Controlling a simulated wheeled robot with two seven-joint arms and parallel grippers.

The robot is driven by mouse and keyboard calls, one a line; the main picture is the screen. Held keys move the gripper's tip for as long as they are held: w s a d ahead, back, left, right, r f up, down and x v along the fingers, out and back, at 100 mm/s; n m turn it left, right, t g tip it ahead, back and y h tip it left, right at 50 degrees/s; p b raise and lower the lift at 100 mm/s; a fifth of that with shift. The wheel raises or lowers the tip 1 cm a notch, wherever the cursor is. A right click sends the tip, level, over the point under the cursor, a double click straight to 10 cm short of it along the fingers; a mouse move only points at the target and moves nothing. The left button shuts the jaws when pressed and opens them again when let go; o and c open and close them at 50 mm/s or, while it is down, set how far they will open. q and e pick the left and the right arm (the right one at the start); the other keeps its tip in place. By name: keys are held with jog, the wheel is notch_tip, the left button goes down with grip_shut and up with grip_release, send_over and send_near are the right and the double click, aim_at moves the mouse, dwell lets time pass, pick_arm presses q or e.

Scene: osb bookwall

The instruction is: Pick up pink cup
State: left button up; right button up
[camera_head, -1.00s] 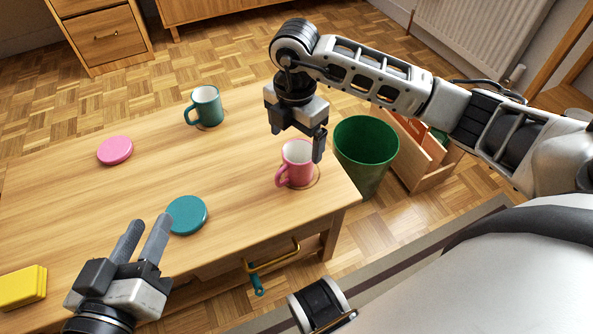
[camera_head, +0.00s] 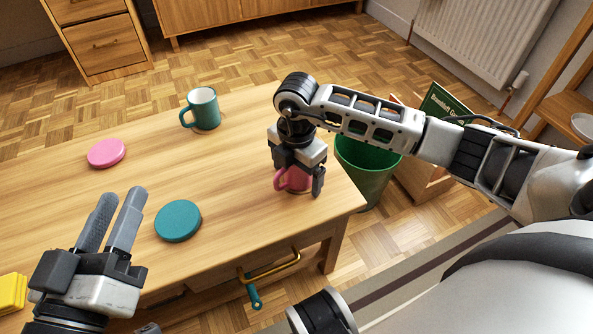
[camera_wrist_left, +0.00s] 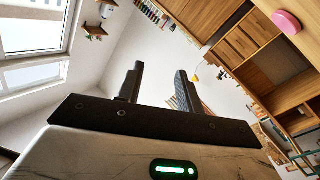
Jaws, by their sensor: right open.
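The pink cup (camera_head: 294,181) stands upright near the right end of the wooden table (camera_head: 120,190), its handle to the left. My right gripper (camera_head: 297,184) is directly above it, pointing down and open, with its fingers around the cup's upper part; the cup's rim is hidden under the gripper. I cannot tell whether the fingers touch it. My left gripper (camera_head: 116,212) is open and empty at the table's near left, its fingers pointing up and away. In the left wrist view the left fingers (camera_wrist_left: 160,88) stand apart with nothing between them.
A teal cup (camera_head: 205,108) stands at the table's back. A pink disc (camera_head: 106,153), a teal disc (camera_head: 178,221) and yellow blocks (camera_head: 10,294) lie on the table. A green bin (camera_head: 366,172) stands just beyond the right end. The table's middle is clear.

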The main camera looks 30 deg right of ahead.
jog(key=c, duration=1.2)
jog(key=shift+r, duration=0.2)
